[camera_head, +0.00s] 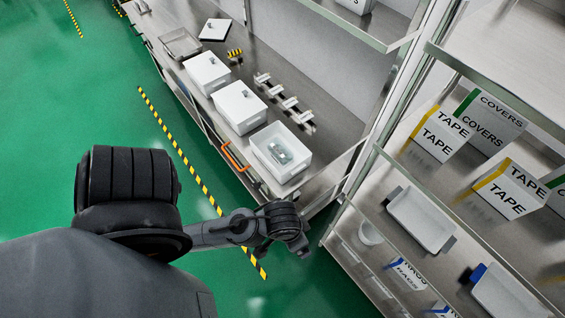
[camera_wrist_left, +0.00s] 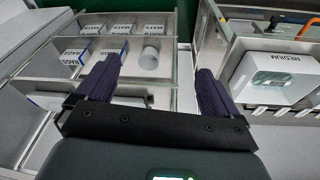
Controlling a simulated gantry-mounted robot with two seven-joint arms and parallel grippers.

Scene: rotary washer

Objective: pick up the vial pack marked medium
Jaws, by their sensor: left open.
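An open white bin (camera_head: 264,163) stands on the steel counter, with a clear pack of vials (camera_head: 281,152) inside. In the left wrist view a white bin lettered MEDIUM (camera_wrist_left: 277,59) sits at the right, with a glassy, greenish vial pack (camera_wrist_left: 272,80) in it. Any mark on the pack itself is too small to read. My left gripper (camera_wrist_left: 157,75) is open and empty, its two dark fingers apart, to the left of that bin. In the head view my left gripper (camera_head: 288,228) hangs in front of the counter, nearer me than the open bin. My right gripper is not in view.
Two lidded white bins (camera_head: 239,105) (camera_head: 206,71) and a steel tray (camera_head: 180,43) line the counter. An orange handle (camera_head: 235,158) is on its front. Shelves at the right hold TAPE boxes (camera_head: 440,134) and a white tray (camera_head: 420,219). The green floor at left is clear.

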